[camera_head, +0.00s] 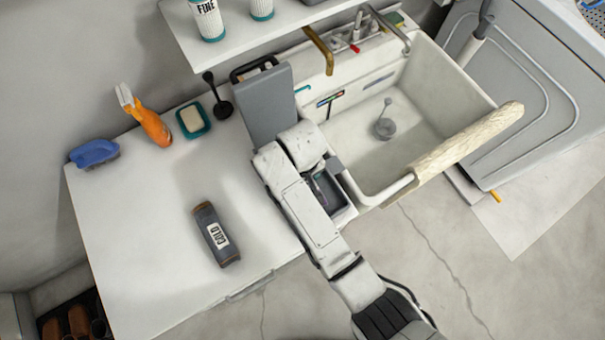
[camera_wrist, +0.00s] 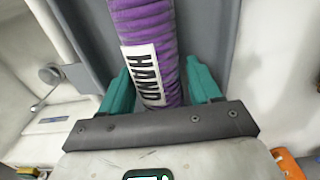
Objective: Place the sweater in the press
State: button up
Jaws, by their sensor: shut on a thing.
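The sweater (camera_wrist: 143,25) is a purple ribbed roll with a white label reading HAND, seen in the wrist view. My gripper (camera_wrist: 160,84) has its two teal fingers on either side of the roll's near end and is shut on it. The roll lies along a grey surface that looks like the press (camera_wrist: 208,30). In the head view, the press (camera_head: 270,105) appears as a grey upright panel with a black handle at its back, left of the sink. The sweater and my fingertips are hidden in that view behind the panel and my wrist.
A dark roll labelled COLD (camera_head: 217,235) lies on the white counter (camera_head: 140,250). A blue brush (camera_head: 94,153), orange bottle (camera_head: 153,128), soap dish (camera_head: 193,119) and black plunger (camera_head: 218,100) stand along the back.

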jog(key=shift+f, duration=0.15)
jog(key=o, duration=1.3)
notch_tip(320, 180, up, 12)
jog(key=s+d+f+m, duration=0.2)
jog(key=s+d, duration=0.2)
jog(key=d, duration=0.5)
jog(key=s+d+f+m, duration=0.2)
jog(key=s+d+f, duration=0.15)
jog(key=d, duration=0.55)
jog(key=s+d+m, duration=0.1)
jog(key=s+d, duration=0.2)
jog(key=s, duration=0.1)
jog(key=s+d+r+m, duration=0.1)
jog(key=s+d, duration=0.3)
jog(key=s+d+r+m+t, duration=0.1)
jog(key=s+d, duration=0.3)
jog(key=shift+s+r+m, duration=0.1)
jog(key=shift+s+m, duration=0.2)
